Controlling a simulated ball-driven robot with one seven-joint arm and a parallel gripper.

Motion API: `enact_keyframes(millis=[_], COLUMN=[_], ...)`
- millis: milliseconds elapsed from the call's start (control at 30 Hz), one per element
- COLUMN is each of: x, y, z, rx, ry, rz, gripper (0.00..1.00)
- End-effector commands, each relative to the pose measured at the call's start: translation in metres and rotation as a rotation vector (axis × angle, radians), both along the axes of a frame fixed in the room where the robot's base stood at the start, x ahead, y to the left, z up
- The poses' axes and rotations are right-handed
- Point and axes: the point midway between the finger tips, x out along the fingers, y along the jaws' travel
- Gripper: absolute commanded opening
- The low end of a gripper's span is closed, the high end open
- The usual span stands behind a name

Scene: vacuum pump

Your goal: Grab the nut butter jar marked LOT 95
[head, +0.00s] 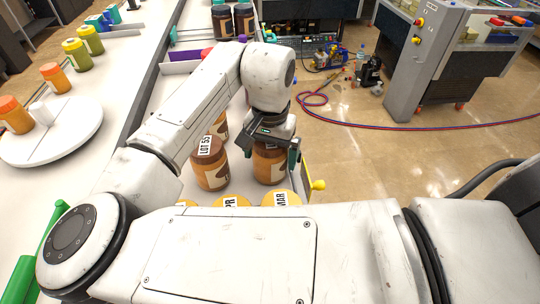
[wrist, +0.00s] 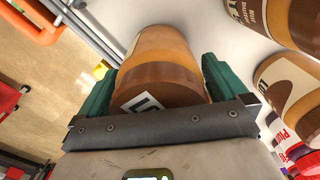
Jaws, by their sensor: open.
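A brown nut butter jar (head: 270,168) stands under my gripper (head: 271,148) in the head view. In the wrist view this jar (wrist: 165,55) lies between the two green fingers of my gripper (wrist: 157,80). The fingers are open, one on either side of it; I cannot tell whether they touch it. A white label on its lid is partly hidden by the gripper, so its lot number cannot be read. Another brown jar (head: 211,170), with a lid label that looks like LOT 53, stands just left of it. A further brown jar (head: 219,126) stands behind, partly hidden by my arm.
Yellow-lidded jars (head: 232,201) with lettered labels stand in front, partly covered by my arm. More brown jars (wrist: 290,85) show at the right of the wrist view. A white turntable (head: 70,145) holds orange-lidded jars at left. A yellow knob (head: 319,185) sits right of the jar.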

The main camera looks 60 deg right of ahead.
Motion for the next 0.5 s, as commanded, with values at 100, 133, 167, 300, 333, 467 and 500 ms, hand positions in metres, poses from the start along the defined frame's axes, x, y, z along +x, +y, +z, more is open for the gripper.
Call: enact_keyframes(millis=[100, 133, 167, 300, 333, 467, 500], x=[0.0001, 0.0001, 0.0001, 0.0001, 0.0001, 0.0001, 0.0001], y=[0.0, 0.0, 0.0, 0.0, 0.0, 0.0, -0.0001], z=[0.0001, 0.0002, 0.0002, 0.0003, 0.0004, 0.0005, 0.0005], rx=[0.0, 0.0, 0.0, 0.0, 0.0, 0.0, 0.0], ry=[0.0, 0.0, 0.0, 0.0, 0.0, 0.0, 0.0], rz=[0.0, 0.0, 0.0, 0.0, 0.0, 0.0, 0.0], gripper=[0.98, 0.95, 0.92, 0.79, 0.76, 0.64, 0.6])
